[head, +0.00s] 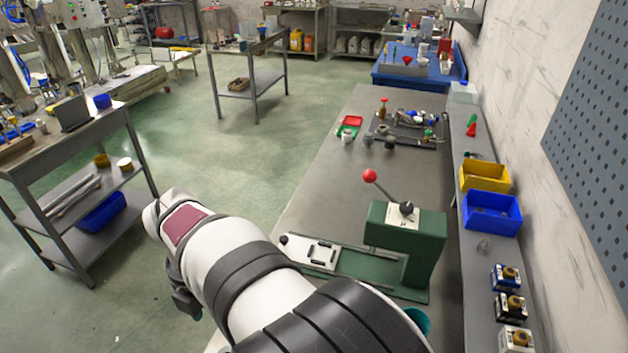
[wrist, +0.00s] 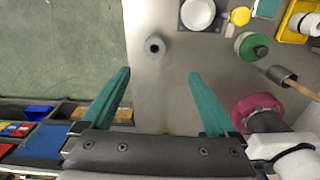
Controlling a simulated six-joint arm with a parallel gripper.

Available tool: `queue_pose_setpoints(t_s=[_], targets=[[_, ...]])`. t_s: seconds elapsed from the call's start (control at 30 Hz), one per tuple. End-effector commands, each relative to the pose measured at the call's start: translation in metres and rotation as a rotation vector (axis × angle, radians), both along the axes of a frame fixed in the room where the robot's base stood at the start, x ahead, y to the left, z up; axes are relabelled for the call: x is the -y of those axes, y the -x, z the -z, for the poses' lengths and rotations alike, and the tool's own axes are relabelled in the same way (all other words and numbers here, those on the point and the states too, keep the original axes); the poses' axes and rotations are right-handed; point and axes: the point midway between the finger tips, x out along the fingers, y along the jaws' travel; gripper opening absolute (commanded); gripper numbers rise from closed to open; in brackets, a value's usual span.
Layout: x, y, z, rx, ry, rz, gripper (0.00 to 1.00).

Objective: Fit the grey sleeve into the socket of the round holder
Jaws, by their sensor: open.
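A small grey ring-shaped piece (wrist: 155,40), which looks like the grey sleeve, stands on the grey bench top in the wrist view, with a dark hole in its top. My gripper (wrist: 159,76) is open and empty; its two teal fingers reach toward the sleeve, which lies just beyond the fingertips and between their lines. I cannot tell for sure which thing is the round holder; a white round piece on a dark square plate (wrist: 183,27) lies to the upper right of the sleeve. In the head view my own arm covers the near area, and the fingers are hidden.
In the wrist view a green round piece (wrist: 246,44), a pink round piece (wrist: 250,103) and a yellow piece (wrist: 240,16) lie to the right. The bench edge is left of the sleeve. In the head view a green lever press (head: 425,240) stands on the bench.

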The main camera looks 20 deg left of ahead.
Motion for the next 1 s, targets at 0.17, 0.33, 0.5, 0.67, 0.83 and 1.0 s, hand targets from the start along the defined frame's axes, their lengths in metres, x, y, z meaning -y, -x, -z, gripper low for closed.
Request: queue_pose_setpoints(t_s=[0.17,0.33,0.5,0.67,0.83,1.0], targets=[[-0.016,0.008,0.029,0.003,0.005,-0.149,0.93],[-0.015,0.007,0.079,0.002,0.006,-0.145,0.93],[-0.015,0.007,0.109,0.004,0.004,-0.142,0.93],[-0.012,0.004,0.136,0.003,0.005,-0.141,0.93],[-0.011,0.002,0.162,0.005,0.003,-0.14,0.93],[-0.011,0.002,0.164,0.007,0.002,-0.139,0.93]])
